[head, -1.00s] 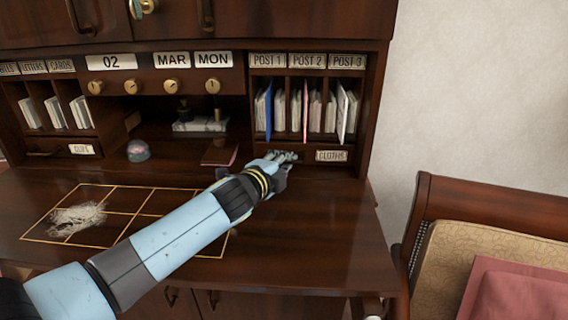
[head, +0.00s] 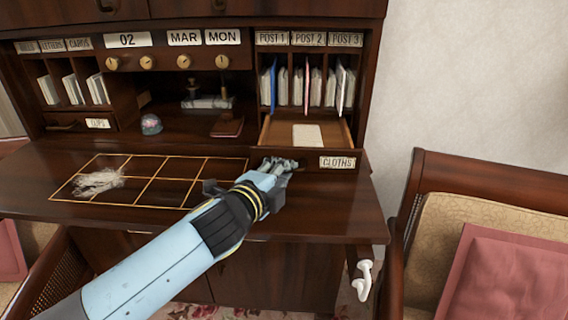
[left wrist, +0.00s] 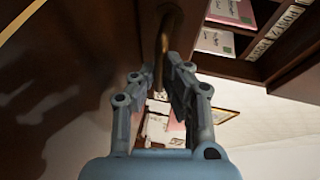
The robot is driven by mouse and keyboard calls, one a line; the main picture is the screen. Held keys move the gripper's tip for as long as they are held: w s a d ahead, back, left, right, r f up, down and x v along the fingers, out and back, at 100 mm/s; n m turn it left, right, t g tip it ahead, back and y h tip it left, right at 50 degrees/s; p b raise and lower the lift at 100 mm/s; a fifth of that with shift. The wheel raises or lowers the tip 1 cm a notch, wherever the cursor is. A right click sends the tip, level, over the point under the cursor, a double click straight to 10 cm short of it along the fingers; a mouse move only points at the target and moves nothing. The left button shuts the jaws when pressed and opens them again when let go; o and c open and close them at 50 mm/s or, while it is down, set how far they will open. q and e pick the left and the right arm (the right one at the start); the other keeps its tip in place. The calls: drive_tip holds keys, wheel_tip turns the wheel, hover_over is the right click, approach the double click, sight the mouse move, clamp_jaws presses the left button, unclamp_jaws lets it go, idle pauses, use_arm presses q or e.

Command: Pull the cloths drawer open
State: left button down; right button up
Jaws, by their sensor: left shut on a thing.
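The cloths drawer (head: 312,161) stands pulled out below the post slots in the head view, its label at the right of its front. Inside it lies a flat pale piece (head: 307,135), perhaps a folded cloth. My left gripper (head: 279,165) is at the left part of the drawer front, shut on the drawer handle. In the left wrist view the curved brass handle (left wrist: 163,42) runs between the fingers of the gripper (left wrist: 163,75). In the head view the gripper hides the handle. My right gripper is in neither view.
The desk top (head: 310,210) is clear in front of the drawer. A gold grid with a pale stringy bundle (head: 98,182) lies to the left. A chair (head: 418,200) with a pink cushion stands at the right. A white hook (head: 362,280) hangs by the desk's right side.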

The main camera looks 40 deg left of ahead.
use_arm(q)
drive_tip(key=shift+s+d+f, duration=0.2)
drive_tip(key=shift+s+d, duration=0.25)
drive_tip(key=shift+s, duration=0.35)
drive_tip(key=shift+s+d, duration=0.1)
drive_tip(key=shift+s, duration=0.15)
drive_tip(key=c, duration=1.7)
unclamp_jaws()
drive_tip(key=shift+o, duration=0.2)
drive_tip(key=shift+r, duration=0.1)
drive_tip(key=v, duration=1.2)
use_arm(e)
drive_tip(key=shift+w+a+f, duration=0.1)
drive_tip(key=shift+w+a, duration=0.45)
